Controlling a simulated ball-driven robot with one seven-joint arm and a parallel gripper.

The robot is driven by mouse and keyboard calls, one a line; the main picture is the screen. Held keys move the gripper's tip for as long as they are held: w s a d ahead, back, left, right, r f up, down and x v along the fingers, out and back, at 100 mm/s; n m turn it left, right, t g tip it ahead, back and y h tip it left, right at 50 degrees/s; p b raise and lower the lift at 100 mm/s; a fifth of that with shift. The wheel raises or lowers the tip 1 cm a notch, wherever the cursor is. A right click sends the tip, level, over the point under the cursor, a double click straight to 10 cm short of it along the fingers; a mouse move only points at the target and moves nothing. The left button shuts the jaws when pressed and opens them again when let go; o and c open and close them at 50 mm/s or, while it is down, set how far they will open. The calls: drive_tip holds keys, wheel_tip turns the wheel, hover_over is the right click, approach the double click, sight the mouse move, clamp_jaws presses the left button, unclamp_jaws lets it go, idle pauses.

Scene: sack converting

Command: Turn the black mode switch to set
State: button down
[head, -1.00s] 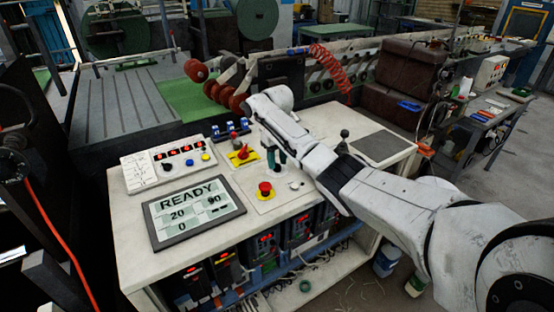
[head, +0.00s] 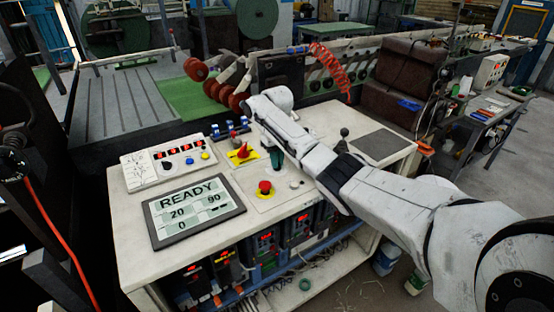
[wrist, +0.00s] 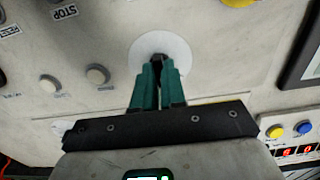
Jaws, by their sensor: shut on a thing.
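The black mode switch (wrist: 158,58) is a small dark knob on a round white plate (wrist: 176,44) in the wrist view. My gripper (wrist: 158,68) has green fingers, one on each side of the knob, and is shut on it. The fingers cover most of the knob, so I cannot read its pointer or its labels. In the head view my gripper (head: 276,160) points down at the console panel, and the switch is hidden behind the fingers.
A red emergency button (head: 265,188) and a red-and-yellow rotary switch (head: 242,152) sit close by on the console. A black-knobbed lever (head: 343,135) stands right of my gripper, near my arm.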

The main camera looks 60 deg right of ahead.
drive_tip(key=shift+n, duration=0.5)
drive_tip(key=n, duration=0.3)
drive_tip(key=shift+n+p, duration=0.3)
drive_tip(key=shift+p, duration=0.05)
drive_tip(key=shift+n, duration=2.2)
drive_tip(key=shift+w, duration=0.1)
drive_tip(key=c, duration=1.2)
unclamp_jaws()
drive_tip(key=shift+r, duration=0.1)
wheel_tip(320, 180, up, 11)
drive_tip(key=b, duration=0.1)
drive_tip(key=shift+f, duration=0.2)
